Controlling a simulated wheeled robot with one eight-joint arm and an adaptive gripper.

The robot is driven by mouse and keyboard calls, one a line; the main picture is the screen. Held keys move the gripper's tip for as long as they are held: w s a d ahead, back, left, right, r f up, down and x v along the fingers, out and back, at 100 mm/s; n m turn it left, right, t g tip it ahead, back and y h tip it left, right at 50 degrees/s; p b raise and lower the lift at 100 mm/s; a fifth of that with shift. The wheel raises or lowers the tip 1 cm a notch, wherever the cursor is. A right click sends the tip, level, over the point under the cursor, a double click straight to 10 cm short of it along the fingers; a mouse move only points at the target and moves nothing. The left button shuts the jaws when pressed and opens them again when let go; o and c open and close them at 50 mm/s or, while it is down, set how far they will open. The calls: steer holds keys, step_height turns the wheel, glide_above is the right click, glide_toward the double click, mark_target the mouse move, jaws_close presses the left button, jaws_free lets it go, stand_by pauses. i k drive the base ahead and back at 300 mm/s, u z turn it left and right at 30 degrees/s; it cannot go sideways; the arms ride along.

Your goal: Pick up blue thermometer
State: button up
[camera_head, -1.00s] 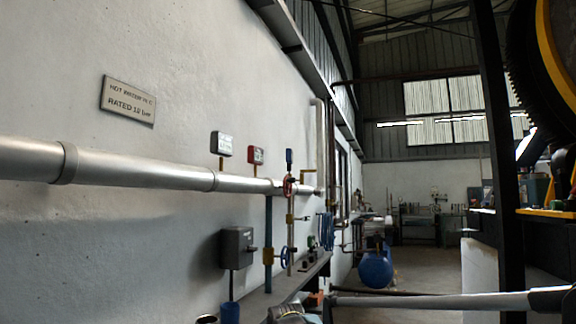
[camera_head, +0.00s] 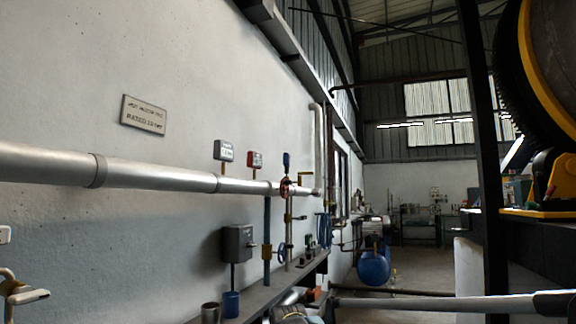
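A small blue upright piece, which looks like the blue thermometer (camera_head: 286,162), stands on top of the wall pipe (camera_head: 240,186) just above a red handwheel (camera_head: 285,187). It is small and far off, so its details cannot be made out. A grey tube of my arm (camera_head: 430,304) reaches in from the lower right. What looks like my gripper (camera_head: 290,314) is at the bottom edge, partly cut off, below and apart from the blue piece. Its fingers cannot be told apart.
A narrow dark shelf (camera_head: 262,300) runs along the wall with a blue cup (camera_head: 230,304) and a metal cup (camera_head: 210,313). A grey box (camera_head: 238,243) hangs above it. A dark post (camera_head: 484,150) stands at right. A blue tank (camera_head: 374,268) sits farther back by open floor.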

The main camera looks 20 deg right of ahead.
mark_target(286, 157)
steer(key=k, duration=0.9)
steer(key=z, duration=0.45)
steer(key=i, duration=0.9)
steer(key=z, duration=0.45)
steer(key=i, duration=1.35)
steer(key=u, duration=0.35)
